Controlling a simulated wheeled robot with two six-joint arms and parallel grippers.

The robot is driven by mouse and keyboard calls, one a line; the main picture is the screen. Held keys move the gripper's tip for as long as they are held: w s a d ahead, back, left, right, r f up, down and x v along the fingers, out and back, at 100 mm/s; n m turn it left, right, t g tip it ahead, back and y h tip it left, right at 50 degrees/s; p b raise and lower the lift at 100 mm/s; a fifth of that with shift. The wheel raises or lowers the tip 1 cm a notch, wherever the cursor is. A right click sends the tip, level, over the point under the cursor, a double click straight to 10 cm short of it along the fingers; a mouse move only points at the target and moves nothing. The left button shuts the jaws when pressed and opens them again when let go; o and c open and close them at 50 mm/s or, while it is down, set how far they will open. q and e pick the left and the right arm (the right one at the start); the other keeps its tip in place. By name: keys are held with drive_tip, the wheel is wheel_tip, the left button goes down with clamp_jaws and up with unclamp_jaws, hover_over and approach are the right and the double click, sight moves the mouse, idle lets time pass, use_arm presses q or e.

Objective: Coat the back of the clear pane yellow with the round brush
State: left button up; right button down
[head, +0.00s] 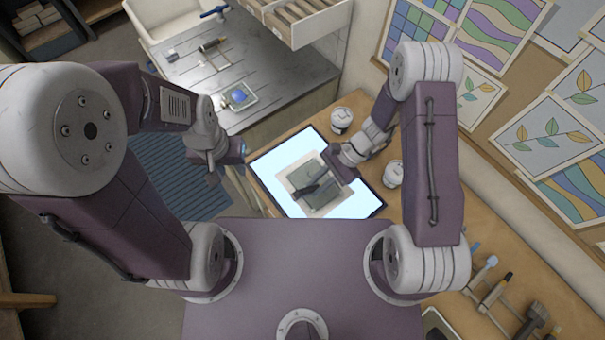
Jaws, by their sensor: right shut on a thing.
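A grey-green see-through square, which looks like the clear pane (297,176), is over a cream mat (330,208) on a bright light panel (360,205). A dark, elongated shape (316,187) shows across the pane; I cannot tell whether it is a tool or a shadow. My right gripper (334,166) is at the pane's upper right edge. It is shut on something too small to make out. My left gripper (222,170) is left of the panel, away from the pane; its fingers are unclear. I cannot pick out the round brush or any yellow coat.
White jars stand behind the panel (341,118) and to its right (393,174). A tool rack (490,290) is at the lower right. A grey bench (200,75) at the back left bears a small tray with something blue (239,96). Pictures (545,135) cover the right wall.

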drive_tip(key=s+a+b, duration=0.1)
drive_tip(key=s, duration=0.1)
drive_tip(key=s+a+b, duration=0.1)
drive_tip(key=s, duration=0.1)
drive_tip(key=shift+a+f+b, duration=0.2)
drive_tip(key=shift+a+b, duration=0.15)
idle(0.4)
idle(0.5)
drive_tip(key=shift+b, duration=0.3)
